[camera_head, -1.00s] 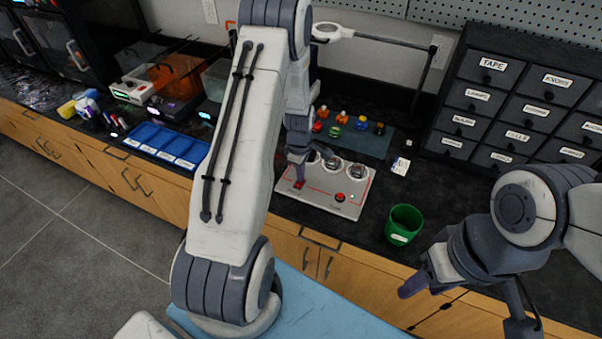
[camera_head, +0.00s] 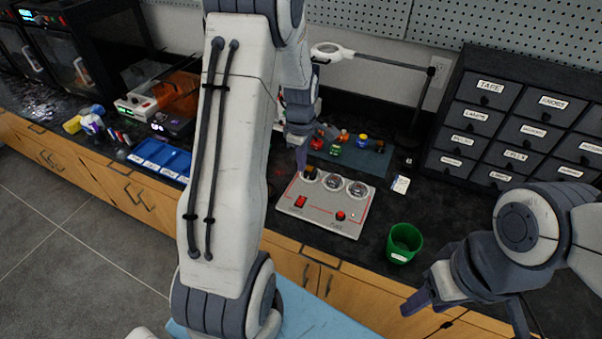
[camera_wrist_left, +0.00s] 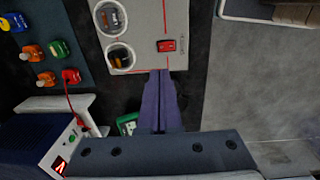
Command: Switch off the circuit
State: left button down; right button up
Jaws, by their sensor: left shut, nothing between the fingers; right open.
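The grey circuit board (camera_head: 320,219) with red lines lies on the black counter. A red rocker switch (camera_head: 301,202) sits at its front left, and a red round part (camera_head: 341,215) farther right. Several round openings line its back edge. My left gripper (camera_head: 301,168) is shut and empty above the board's back left, behind the switch. In the left wrist view its fingertips (camera_wrist_left: 161,72) appear just short of the switch (camera_wrist_left: 166,46), apart from it in the picture. I cannot tell the switch's position. My right gripper (camera_head: 414,303) is open and empty at the front right.
A green cup (camera_head: 403,242) stands right of the board. A mat (camera_head: 368,162) with several coloured parts lies behind. A blue tray (camera_head: 160,158) is at the left. A black drawer cabinet (camera_head: 515,125) stands at the right, and a magnifier lamp (camera_head: 385,62) at the back.

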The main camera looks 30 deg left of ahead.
pick_arm(q)
jog(key=shift+r, duration=0.25)
jog(key=s+d+r+m, duration=0.3)
jog(key=d+m, duration=0.2)
jog(key=d, duration=0.2)
jog(key=s+d+r+m, duration=0.3)
jog(key=d+m, duration=0.1)
jog(key=d, duration=0.3)
jog(key=s+d+r+m, duration=0.3)
jog(key=d+m, duration=0.2)
jog(key=d, duration=0.1)
jog(key=s+d+r+m, duration=0.1)
jog(key=s+d+m, duration=0.2)
jog(key=s+m, duration=0.3)
jog(key=s+d+r+m+h, duration=0.1)
jog(key=s+d+m, duration=0.3)
jog(key=s, duration=0.5)
jog(key=m, duration=0.2)
jog(key=shift+s+r+m+g, duration=0.25)
jog(key=shift+s+m+g, duration=0.05)
jog(key=shift+s+m, duration=0.1)
jog(key=shift+a, duration=0.1)
